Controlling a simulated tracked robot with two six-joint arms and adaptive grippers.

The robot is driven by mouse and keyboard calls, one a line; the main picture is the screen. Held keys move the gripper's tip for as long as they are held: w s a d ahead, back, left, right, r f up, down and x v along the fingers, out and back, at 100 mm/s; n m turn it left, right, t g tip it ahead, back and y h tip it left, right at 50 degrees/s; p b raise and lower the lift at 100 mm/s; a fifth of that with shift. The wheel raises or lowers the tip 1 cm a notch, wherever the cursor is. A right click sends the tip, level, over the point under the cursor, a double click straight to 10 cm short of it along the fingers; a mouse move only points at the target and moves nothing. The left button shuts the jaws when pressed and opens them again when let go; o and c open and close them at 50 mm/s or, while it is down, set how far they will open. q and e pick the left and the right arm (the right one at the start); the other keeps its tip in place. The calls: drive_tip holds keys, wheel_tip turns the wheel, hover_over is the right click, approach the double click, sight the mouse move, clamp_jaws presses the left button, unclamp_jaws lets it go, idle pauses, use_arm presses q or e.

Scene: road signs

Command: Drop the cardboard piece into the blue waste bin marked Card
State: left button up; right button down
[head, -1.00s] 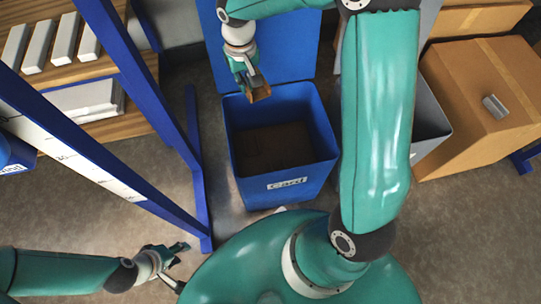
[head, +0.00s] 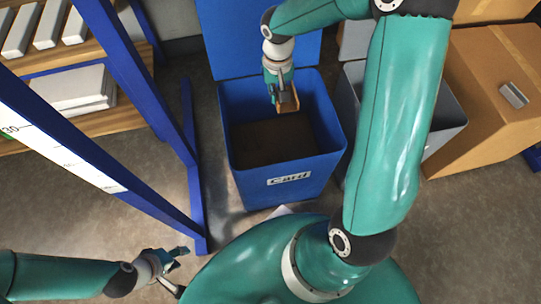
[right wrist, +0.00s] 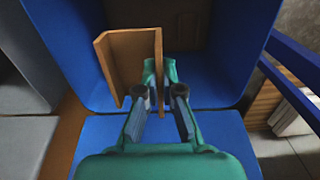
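The cardboard piece (head: 291,100) is a small brown folded sheet. My right gripper (head: 284,97) is shut on it and holds it over the opening of the blue bin (head: 255,183), near its back edge. The bin's front label reads Card, and its blue lid (head: 262,45) stands open behind. In the right wrist view, one flap of the cardboard (right wrist: 128,65) runs between the fingertips of my right gripper (right wrist: 159,75), with the blue bin wall (right wrist: 60,45) around it. My left gripper (head: 178,267) is open and empty, low at the left.
A grey bin (head: 440,120) stands right of the blue bin, partly behind my right arm. A large cardboard box (head: 490,70) is further right. A blue upright frame (head: 150,115) and a wooden shelf with pale blocks (head: 75,90) are at the left. The floor in front is mostly clear.

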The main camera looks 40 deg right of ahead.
drive_tip(key=shift+f, duration=0.15)
drive_tip(key=c, duration=1.2)
unclamp_jaws()
drive_tip(key=shift+c, duration=0.2)
wheel_tip(320, 180, up, 12)
